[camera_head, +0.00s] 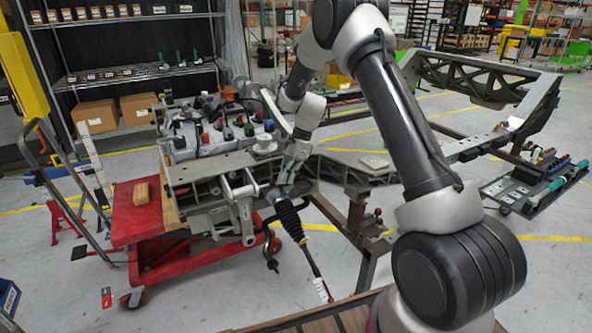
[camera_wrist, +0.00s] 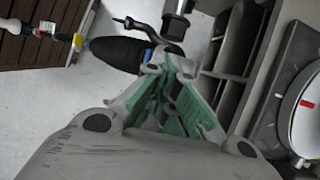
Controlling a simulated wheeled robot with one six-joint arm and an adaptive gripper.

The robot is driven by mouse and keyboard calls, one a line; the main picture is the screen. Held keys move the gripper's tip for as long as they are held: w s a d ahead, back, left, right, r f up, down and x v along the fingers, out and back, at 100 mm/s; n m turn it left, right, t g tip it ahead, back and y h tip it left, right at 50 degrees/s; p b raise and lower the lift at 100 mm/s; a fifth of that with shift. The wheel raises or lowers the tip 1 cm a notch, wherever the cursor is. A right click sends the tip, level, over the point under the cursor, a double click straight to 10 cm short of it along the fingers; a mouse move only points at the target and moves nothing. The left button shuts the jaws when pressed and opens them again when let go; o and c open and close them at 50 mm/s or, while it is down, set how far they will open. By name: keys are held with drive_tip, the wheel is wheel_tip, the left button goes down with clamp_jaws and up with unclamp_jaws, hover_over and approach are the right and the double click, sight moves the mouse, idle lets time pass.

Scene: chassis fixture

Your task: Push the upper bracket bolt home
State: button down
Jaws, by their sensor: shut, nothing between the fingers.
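My gripper (camera_head: 285,182) points down at the near side of the grey chassis fixture (camera_head: 338,173), just above a black ribbed boot (camera_head: 290,218). In the wrist view its green-padded fingers (camera_wrist: 168,62) come together at the tips with nothing between them. The boot (camera_wrist: 118,52) lies just beyond the tips, to the left. A dark grey blocky part (camera_wrist: 177,20) stands beyond the tips; I cannot tell whether it is the bolt's head. Grey bracket links (camera_head: 240,195) hang left of my gripper. I cannot clearly make out the upper bracket bolt in either view.
A red lift cart (camera_head: 150,215) stands at the left, with a small wooden block (camera_head: 142,193) on it. A rod (camera_head: 318,278) slants down from the boot. A white round dial (camera_wrist: 300,110) is close at the right of the wrist view. Shelves (camera_head: 140,75) stand behind.

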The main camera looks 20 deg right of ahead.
sight(272, 181)
drive_tip(key=shift+s+a, duration=0.1)
drive_tip(key=shift+a, duration=0.35)
drive_tip(key=shift+a, duration=0.1)
drive_tip(key=shift+s+a, duration=0.25)
drive_tip(key=shift+a, duration=0.85)
drive_tip(key=shift+s+a, duration=0.2)
drive_tip(key=shift+a, duration=0.85)
